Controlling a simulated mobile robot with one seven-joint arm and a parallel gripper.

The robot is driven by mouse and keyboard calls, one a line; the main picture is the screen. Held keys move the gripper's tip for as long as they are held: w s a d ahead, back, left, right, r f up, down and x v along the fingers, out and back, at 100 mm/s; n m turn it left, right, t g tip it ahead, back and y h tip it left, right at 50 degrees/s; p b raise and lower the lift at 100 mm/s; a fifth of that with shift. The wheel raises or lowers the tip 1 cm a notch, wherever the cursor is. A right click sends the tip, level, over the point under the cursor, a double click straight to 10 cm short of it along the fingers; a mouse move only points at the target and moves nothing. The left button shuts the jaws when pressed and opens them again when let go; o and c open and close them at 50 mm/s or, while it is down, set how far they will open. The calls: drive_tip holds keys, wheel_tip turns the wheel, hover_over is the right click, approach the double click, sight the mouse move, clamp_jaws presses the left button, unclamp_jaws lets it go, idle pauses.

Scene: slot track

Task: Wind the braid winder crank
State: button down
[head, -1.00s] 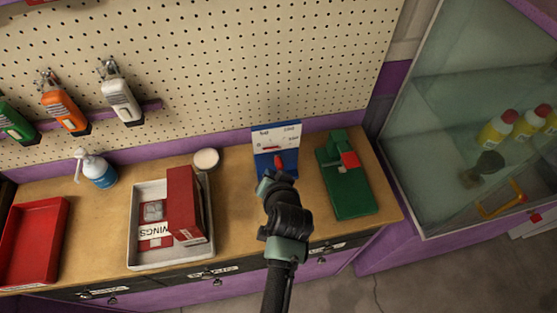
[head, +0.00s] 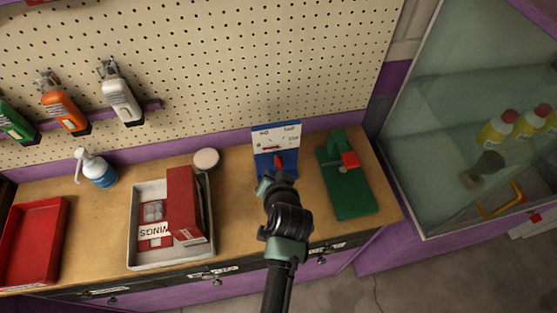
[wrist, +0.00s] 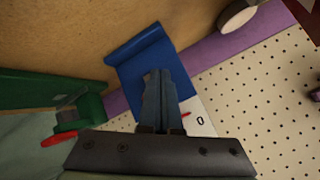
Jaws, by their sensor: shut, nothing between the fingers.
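A blue stand (head: 292,160) with a white printed panel (head: 288,137) and red parts (head: 279,163) stands at the back of the bench. A green device (head: 345,190) with a red block (head: 350,160) stands to its right. No label is readable, so I cannot tell which is the braid winder. My gripper (head: 270,178) is in front of the blue stand and hides its lower part. In the wrist view my fingers (wrist: 160,78) are shut and empty, across the blue stand (wrist: 140,48). Contact cannot be told. The green device (wrist: 88,108) is at left there.
A grey tray (head: 134,225) with a red box (head: 183,205) stands left of my arm. A pegboard (head: 220,70) rises behind; a glass cabinet (head: 430,130) stands right.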

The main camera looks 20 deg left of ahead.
sight(279, 166)
drive_tip(key=shift+w+a, duration=0.2)
drive_tip(key=shift+w, duration=0.1)
idle(0.4)
drive_tip(key=shift+w+a, duration=0.15)
drive_tip(key=shift+w, duration=0.05)
drive_tip(key=shift+r, duration=0.1)
drive_tip(key=shift+w+d+r, duration=0.25)
drive_tip(key=shift+d+r, duration=0.05)
drive_tip(key=shift+d, duration=0.05)
drive_tip(key=shift+d, duration=0.1)
idle(0.5)
drive_tip(key=shift+w+d+r, duration=0.25)
drive_tip(key=shift+w+d, duration=0.05)
drive_tip(key=shift+d, duration=0.15)
